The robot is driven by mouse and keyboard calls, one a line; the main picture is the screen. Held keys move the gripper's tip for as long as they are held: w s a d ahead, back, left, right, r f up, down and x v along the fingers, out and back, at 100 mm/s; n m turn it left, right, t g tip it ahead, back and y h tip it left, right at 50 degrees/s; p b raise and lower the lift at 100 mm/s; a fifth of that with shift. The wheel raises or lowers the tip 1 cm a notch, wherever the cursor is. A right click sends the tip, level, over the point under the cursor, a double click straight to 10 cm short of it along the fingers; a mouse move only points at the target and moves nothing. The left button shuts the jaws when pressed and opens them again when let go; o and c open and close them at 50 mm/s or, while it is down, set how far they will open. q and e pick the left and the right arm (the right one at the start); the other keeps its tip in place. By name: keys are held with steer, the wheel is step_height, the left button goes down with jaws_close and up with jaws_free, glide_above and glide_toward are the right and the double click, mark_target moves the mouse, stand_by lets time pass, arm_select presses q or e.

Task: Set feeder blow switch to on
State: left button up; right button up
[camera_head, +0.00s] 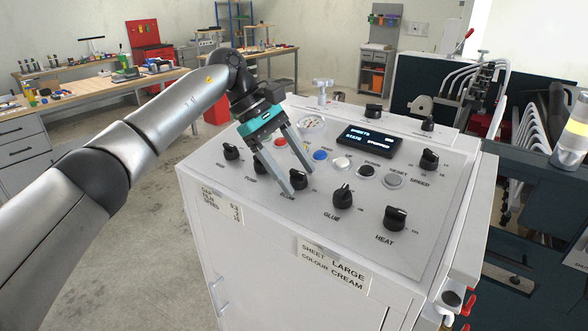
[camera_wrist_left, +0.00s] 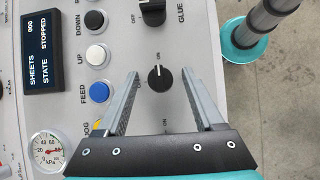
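The feeder blow switch is a black rotary knob (camera_head: 299,180) in the front row of the white control panel, directly left of the GLUE knob (camera_head: 343,196). Its label is mostly hidden by my fingers. In the left wrist view the knob (camera_wrist_left: 160,78) shows a pale pointer mark, with an ON label near it. My left gripper (camera_head: 301,183) is open, with one finger on each side of this knob. In the left wrist view a gap shows between the knob and both fingers (camera_wrist_left: 159,73). My right gripper is in neither view.
Neighbouring knobs stand close, including HEAT (camera_head: 396,218) and another on the left (camera_head: 231,151). Behind them are a blue FEED button (camera_head: 320,155), a white button (camera_head: 342,162), a pressure gauge (camera_head: 311,123) and a display (camera_head: 369,139) reading STOPPED.

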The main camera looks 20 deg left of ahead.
arm_select(q)
steer(key=p+v, duration=0.1)
steer(key=v, duration=1.4)
steer(key=shift+p, duration=0.3)
steer(key=shift+w+a+r, duration=0.1)
